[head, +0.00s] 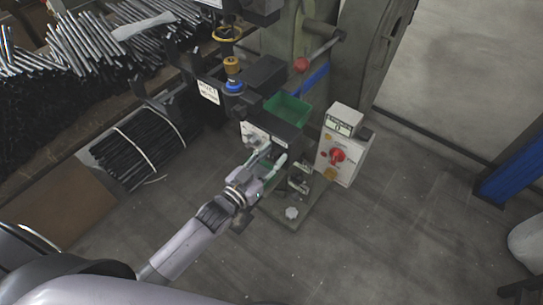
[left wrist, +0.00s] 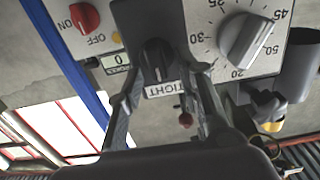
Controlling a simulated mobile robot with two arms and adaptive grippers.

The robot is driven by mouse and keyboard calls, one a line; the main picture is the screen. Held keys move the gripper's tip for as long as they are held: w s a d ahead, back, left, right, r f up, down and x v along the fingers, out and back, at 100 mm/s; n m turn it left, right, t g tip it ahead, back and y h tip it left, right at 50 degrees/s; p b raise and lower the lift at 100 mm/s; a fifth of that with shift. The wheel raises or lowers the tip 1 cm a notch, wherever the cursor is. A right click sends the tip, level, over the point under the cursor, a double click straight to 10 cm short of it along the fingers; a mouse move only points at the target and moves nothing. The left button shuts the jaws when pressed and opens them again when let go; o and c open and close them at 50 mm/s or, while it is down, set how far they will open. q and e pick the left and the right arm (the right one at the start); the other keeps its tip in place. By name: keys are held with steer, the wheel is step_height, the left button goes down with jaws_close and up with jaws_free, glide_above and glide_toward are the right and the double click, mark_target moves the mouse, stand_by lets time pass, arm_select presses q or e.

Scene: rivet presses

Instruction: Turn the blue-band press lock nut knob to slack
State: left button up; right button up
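The blue-band press shows in the head view, with its blue band (head: 234,86) below a brass collar. In the left wrist view, a small dark knob (left wrist: 157,55) sits on a dark plate, above a white label reading TIGHT (left wrist: 166,88), upside down in the picture. My left gripper (head: 267,163) is at the front of the press. In the left wrist view its fingers (left wrist: 167,72) are apart, one on each side of the knob, with gaps visible; contact cannot be told. The knob is hard to make out in the head view. My right gripper is not in view.
A grey dial knob (left wrist: 243,40) with a number scale is close to the right finger. A control box (head: 342,150) with a red knob (head: 338,156) stands right of the press. A green bin (head: 288,106) is behind the gripper. Metal rods (head: 150,145) lie left.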

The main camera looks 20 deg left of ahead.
arm_select(q)
steer(key=shift+c, duration=0.3)
steer(key=c, duration=0.5)
jaws_close()
